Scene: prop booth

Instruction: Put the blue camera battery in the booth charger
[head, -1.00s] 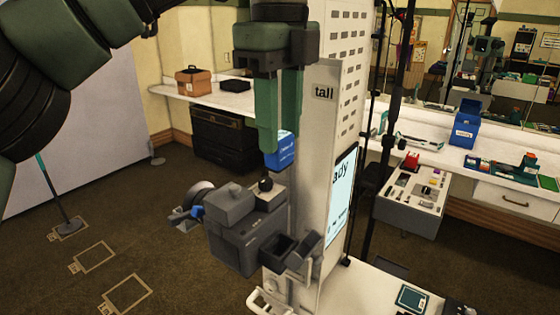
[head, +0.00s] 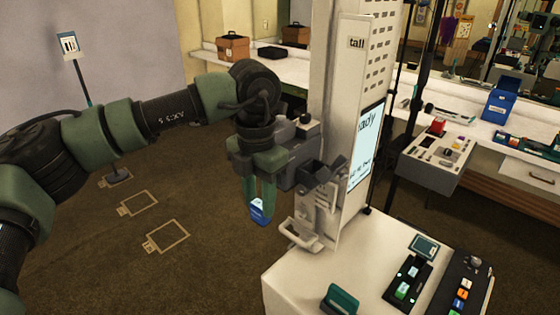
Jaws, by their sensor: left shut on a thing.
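My left gripper (head: 260,197) points down, left of the white tower and beyond the near white table. It is shut on the blue camera battery (head: 258,211), which shows below the fingertips with a pale mark on it. The battery is in the air over the brown floor, apart from the table. A black unit with green, lit parts (head: 406,286) lies on the near white table; it may be the booth charger, but I cannot tell for sure. My right gripper is not in view.
The white tower (head: 350,130) with a lit screen (head: 366,150) stands behind the near table (head: 300,275). A grey camera (head: 305,160) and a white handle (head: 299,235) are at its left. A green item (head: 341,299) and a button panel (head: 465,285) are on the table.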

